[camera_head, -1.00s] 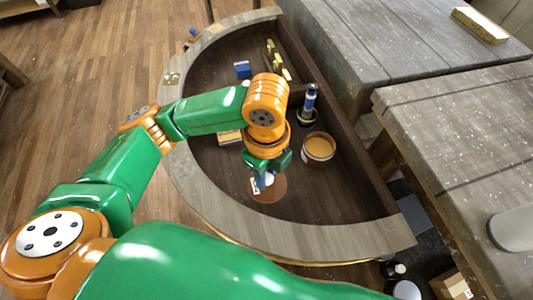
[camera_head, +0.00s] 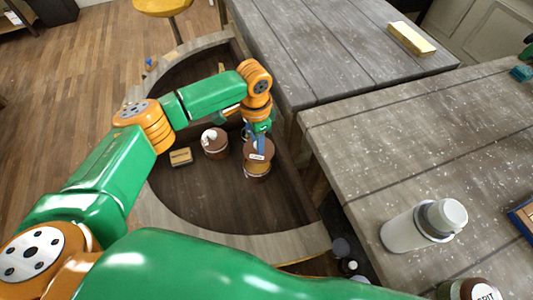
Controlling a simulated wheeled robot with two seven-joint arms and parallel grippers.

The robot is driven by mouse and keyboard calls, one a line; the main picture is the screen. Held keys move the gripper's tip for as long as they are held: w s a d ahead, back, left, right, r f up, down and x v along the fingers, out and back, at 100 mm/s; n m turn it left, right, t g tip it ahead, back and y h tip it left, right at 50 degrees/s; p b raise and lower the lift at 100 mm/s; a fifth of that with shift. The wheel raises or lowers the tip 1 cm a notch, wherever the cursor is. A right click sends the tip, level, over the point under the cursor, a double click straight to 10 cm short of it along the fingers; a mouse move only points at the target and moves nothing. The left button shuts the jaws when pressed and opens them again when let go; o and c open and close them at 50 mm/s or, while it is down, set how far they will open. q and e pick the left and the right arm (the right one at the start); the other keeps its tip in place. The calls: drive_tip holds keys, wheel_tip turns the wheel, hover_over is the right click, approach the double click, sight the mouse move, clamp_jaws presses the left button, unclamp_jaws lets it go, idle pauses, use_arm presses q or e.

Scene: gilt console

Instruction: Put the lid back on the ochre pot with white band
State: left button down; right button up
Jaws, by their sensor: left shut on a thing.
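The ochre pot with white band (camera_head: 256,175) stands in the dark half-round console, right of its middle. Its brown lid (camera_head: 262,150), with a small white label, is over the pot's mouth. A strip of ochre shows below the lid's front edge; I cannot tell whether the lid rests on the rim or is slightly above it. My left gripper (camera_head: 259,138) is shut on the lid from above and hides part of its top. My right gripper is not in view.
A brown-lidded pot (camera_head: 214,151) with a white knob and a tan box (camera_head: 181,157) stand left of the ochre pot. The console floor in front is clear. A grey table (camera_head: 350,135) on the right bears a white bottle (camera_head: 408,232).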

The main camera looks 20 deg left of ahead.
sight(255, 149)
use_arm(q)
drive_tip(key=shift+s+a+f+b, duration=0.1)
drive_tip(key=shift+a+f+b, duration=0.35)
drive_tip(key=shift+f+b, duration=0.1)
wheel_tip(255, 149, down, 4)
drive_tip(key=b, duration=0.4)
drive_tip(key=shift+r+b, duration=0.25)
drive_tip(key=shift+b, duration=0.05)
drive_tip(key=shift+d+f, duration=0.1)
drive_tip(key=shift+f, duration=0.2)
drive_tip(key=shift+f+b, duration=0.35)
drive_tip(key=shift+f, duration=0.35)
drive_tip(key=shift+r, duration=0.1)
drive_tip(key=shift+p, duration=0.45)
